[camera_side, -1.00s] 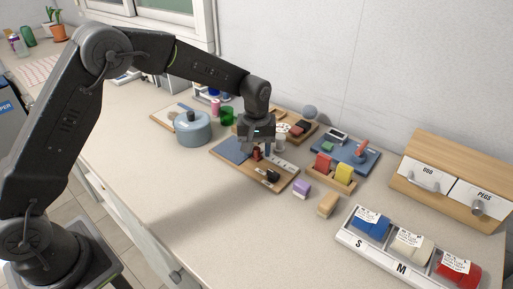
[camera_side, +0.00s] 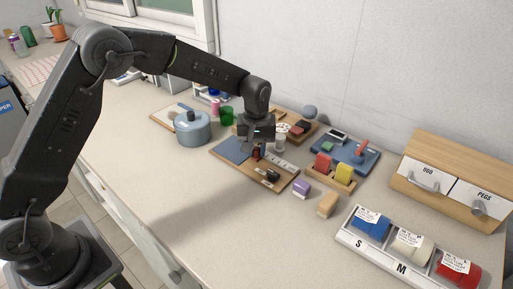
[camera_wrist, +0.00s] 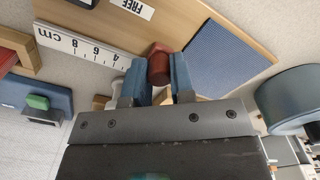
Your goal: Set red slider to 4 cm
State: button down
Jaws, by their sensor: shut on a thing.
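The red slider (camera_wrist: 159,64) shows in the wrist view between the two blue-grey fingers of my gripper (camera_wrist: 158,75), which is shut on it. In the side view the red slider (camera_side: 256,152) is partly hidden under my gripper (camera_side: 257,146). A white cm scale (camera_wrist: 80,46) runs beside it, with 8, 6 and 4 readable. The slider lies beyond the 4 end of the scale, where the lower marks are hidden by a finger. I cannot read its exact setting.
The wooden board (camera_side: 232,172) also carries a dark knob (camera_side: 271,176) and a blue ribbed pad (camera_wrist: 222,50). A blue-grey pot (camera_side: 193,129) stands left. A block rack (camera_side: 333,180) and a purple block (camera_side: 301,189) are at right.

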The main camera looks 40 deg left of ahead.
aim_at(268, 165)
jog(key=d, duration=0.4)
jog(key=c, duration=1)
grip_release()
notch_tip(268, 165, up, 14)
jog(key=shift+f, duration=0.1)
